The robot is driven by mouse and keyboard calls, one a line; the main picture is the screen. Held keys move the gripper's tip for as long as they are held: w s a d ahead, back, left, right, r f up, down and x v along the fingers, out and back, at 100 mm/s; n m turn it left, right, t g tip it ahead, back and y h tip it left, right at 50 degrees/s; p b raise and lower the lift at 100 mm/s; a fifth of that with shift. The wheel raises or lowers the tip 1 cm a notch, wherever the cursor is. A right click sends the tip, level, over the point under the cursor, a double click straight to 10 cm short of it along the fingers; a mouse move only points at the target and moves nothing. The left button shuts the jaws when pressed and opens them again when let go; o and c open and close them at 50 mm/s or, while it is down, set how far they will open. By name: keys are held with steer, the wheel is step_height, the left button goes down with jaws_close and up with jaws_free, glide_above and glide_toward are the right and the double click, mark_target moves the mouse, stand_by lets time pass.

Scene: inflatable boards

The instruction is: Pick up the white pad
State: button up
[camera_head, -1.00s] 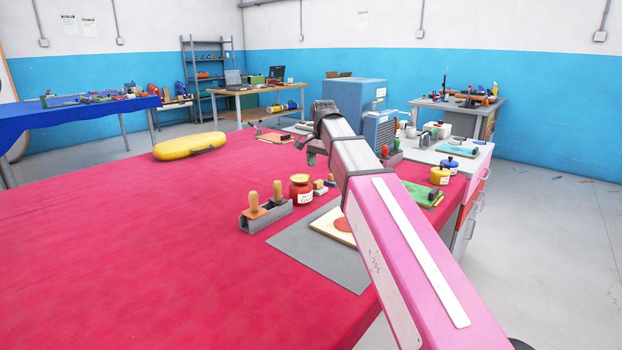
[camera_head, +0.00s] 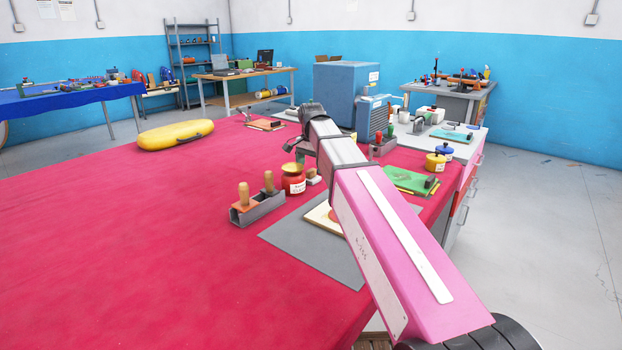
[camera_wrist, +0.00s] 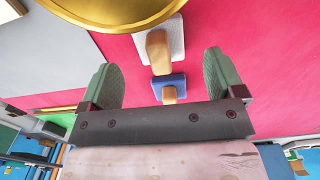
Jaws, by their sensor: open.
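The white pad (camera_wrist: 177,38) has a wooden handle and lies on the red tabletop in the wrist view, ahead of and between my open fingers. It shows small beside the red jar in the head view (camera_head: 314,179), partly hidden by my arm. My gripper (camera_wrist: 158,60) is open and empty, its two green fingers spread left and right. In the head view my gripper (camera_head: 294,147) hangs over the table behind the jar. A blue pad (camera_wrist: 172,79) with a wooden handle lies nearer to the palm, between the fingers in the wrist view.
The red jar (camera_head: 293,181) stands close by; its gold lid (camera_wrist: 110,8) fills the top of the wrist view. A grey holder (camera_head: 260,207) with wooden-handled tools, a grey mat (camera_head: 310,248) and a yellow bag (camera_head: 176,135) are on the table. The table's left side is clear.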

mark_target(311, 170)
step_height(311, 170, down, 4)
steer(key=shift+f, duration=0.1)
steer(key=c, duration=1)
step_height(311, 170, up, 10)
steer(key=shift+r, duration=0.1)
